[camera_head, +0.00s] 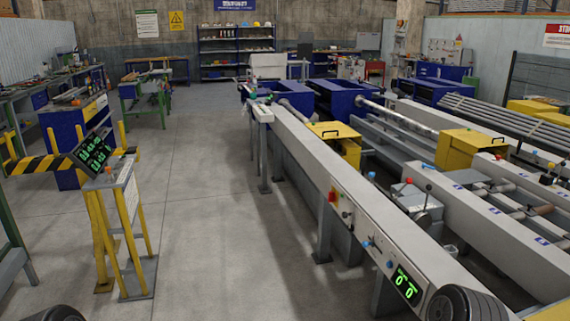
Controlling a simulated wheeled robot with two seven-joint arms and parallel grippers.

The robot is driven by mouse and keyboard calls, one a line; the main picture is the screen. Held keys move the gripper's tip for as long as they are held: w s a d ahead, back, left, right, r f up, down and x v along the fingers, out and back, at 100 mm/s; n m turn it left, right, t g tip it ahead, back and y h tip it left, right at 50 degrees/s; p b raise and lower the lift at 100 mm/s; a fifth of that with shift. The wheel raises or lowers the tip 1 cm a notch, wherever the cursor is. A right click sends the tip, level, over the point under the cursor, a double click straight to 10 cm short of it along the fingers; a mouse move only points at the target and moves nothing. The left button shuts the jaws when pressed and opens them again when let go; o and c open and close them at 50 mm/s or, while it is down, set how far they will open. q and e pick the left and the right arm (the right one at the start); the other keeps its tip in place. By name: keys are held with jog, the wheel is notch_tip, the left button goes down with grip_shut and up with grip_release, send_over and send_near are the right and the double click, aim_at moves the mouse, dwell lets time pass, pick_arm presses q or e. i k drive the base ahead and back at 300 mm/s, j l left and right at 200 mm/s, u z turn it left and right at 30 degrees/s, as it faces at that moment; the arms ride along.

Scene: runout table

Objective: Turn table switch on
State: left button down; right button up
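The long grey runout table (300,150) runs from the lower right toward the back. Neither gripper shows; only dark rounded parts, probably of my arms, show at the bottom left and bottom right.
A stand with yellow legs (106,240) and a green-lit display (92,152) is at left, by a yellow-black striped barrier (38,165). Bare floor (215,215) lies between stand and table. Yellow boxes (466,150) and rollers fill the right. Workbenches and shelves stand behind.

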aim_at(332, 197)
jog(key=i+j+z, duration=0.35)
jog(key=i, duration=0.15)
jog(key=i+j+z, duration=0.3)
jog(key=i, duration=0.15)
jog(key=i+z, duration=0.15)
jog(key=z, duration=0.25)
jog(key=i+j+z, duration=0.1)
jog(key=z, duration=0.25)
jog(key=i+j+z, duration=0.15)
jog(key=z, duration=0.25)
jog(key=i+j, duration=0.2)
jog(key=i+j+z, duration=0.15)
jog(key=j, duration=0.3)
jog(key=i+j, duration=0.25)
jog(key=i+j+z, duration=0.15)
jog(key=j, duration=0.3)
